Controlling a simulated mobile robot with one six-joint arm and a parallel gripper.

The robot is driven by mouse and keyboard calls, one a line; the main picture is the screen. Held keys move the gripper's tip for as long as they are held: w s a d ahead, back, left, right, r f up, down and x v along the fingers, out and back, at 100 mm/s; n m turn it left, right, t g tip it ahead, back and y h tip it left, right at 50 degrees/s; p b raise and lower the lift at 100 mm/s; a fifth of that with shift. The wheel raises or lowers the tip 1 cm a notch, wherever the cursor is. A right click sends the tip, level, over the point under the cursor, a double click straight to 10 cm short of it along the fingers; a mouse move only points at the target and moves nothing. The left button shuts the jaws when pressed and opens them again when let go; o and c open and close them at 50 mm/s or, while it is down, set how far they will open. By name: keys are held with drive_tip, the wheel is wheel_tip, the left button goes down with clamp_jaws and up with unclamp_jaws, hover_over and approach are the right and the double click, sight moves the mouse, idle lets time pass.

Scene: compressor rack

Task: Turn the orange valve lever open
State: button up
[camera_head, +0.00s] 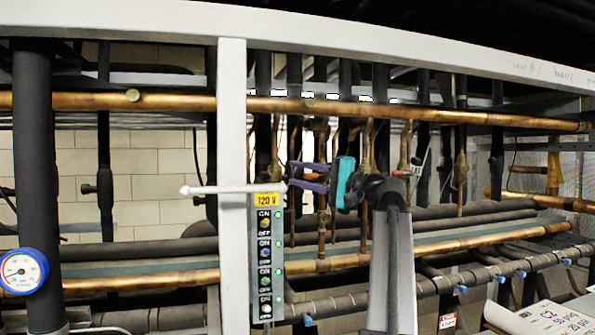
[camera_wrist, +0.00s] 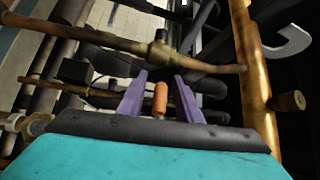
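The orange valve lever (camera_wrist: 160,98) shows in the wrist view as a short, rounded orange handle seen between my two purple fingers. My gripper (camera_wrist: 160,77) is open, with a visible gap on each side of the lever; I cannot tell how deep the lever lies between the fingers. In the head view my gripper (camera_head: 289,174), with its teal body, points left among the copper pipes behind the white post. A brass fitting on a copper pipe (camera_wrist: 115,42) lies beyond the fingertips in the wrist view.
A thick copper pipe (camera_wrist: 252,70) stands close on the right in the wrist view, with a pale hook-shaped part (camera_wrist: 285,45) beside it. In the head view, a white post (camera_head: 232,110) and a switch panel (camera_head: 265,260) stand near my gripper. A gauge (camera_head: 22,271) is far left.

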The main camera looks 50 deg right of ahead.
drive_tip(key=shift+w+a, duration=0.15)
drive_tip(key=shift+w, duration=0.35)
clamp_jaws()
